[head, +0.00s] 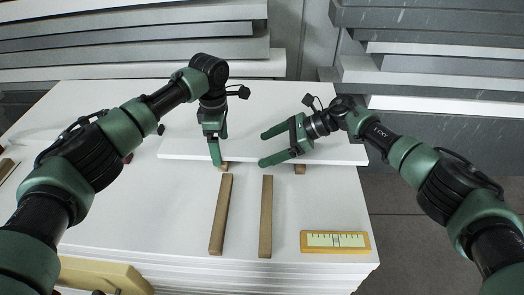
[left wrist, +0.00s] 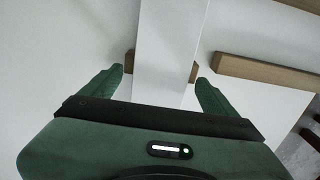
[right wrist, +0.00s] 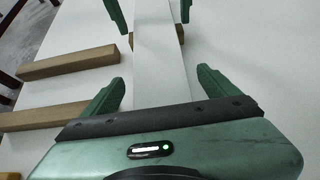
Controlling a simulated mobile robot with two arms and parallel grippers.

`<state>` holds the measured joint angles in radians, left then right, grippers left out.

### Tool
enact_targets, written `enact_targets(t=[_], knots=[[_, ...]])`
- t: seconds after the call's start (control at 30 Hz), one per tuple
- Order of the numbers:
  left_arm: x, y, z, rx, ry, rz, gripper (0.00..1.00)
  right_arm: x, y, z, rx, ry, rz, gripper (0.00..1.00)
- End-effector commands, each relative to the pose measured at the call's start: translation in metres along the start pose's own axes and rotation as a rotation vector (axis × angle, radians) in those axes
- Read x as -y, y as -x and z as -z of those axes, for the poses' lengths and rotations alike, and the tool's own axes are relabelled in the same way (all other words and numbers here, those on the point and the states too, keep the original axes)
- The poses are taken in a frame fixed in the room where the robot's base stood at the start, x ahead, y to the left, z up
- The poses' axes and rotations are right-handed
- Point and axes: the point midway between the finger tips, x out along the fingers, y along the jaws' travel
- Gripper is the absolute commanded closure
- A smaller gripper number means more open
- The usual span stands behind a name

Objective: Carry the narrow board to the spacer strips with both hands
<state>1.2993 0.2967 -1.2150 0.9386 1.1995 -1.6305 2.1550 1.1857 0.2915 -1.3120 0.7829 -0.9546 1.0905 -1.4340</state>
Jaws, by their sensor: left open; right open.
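The narrow white board (head: 335,157) lies across the white work surface on small wooden blocks (head: 300,169). Two brown spacer strips (head: 220,215) (head: 265,217) lie in front of it, roughly parallel. My left gripper (head: 218,146) is open, pointing down at the board; in the left wrist view the board (left wrist: 165,45) runs between its fingers. My right gripper (head: 268,146) is open to its right; in the right wrist view the board (right wrist: 160,65) runs between its fingers, with my left gripper's fingertips (right wrist: 150,14) further along. Finger contact cannot be told.
A yellow-framed scale (head: 335,241) lies at the front right. A pale yellow object (head: 100,276) sits at the front left corner. Stacks of boards (head: 150,30) (head: 440,60) stand behind. The surface right of the strips, behind the scale, is clear.

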Motion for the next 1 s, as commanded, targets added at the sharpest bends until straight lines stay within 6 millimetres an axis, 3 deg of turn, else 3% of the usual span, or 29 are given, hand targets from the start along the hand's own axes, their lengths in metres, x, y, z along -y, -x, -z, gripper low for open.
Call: enact_targets(t=[0.07,0.3,0.4,0.77,1.0], knots=[[0.000,0.000,0.000,0.000,0.000,0.000,0.11,0.000,0.000,0.000,0.000,0.000,0.000,0.11],[0.000,0.000,0.000,0.000,0.000,0.000,0.78,0.000,0.000,0.000,0.000,0.000,0.000,0.78],[0.000,0.000,0.000,0.000,0.000,0.000,1.00,0.000,0.001,0.000,0.000,0.000,0.000,1.00],[-0.001,0.005,0.000,0.001,0.000,-0.002,1.00,0.001,0.003,-0.005,0.002,0.001,0.001,1.00],[-0.001,0.026,0.000,0.001,0.000,-0.002,1.00,0.001,0.015,-0.022,0.003,0.001,0.001,1.00]])
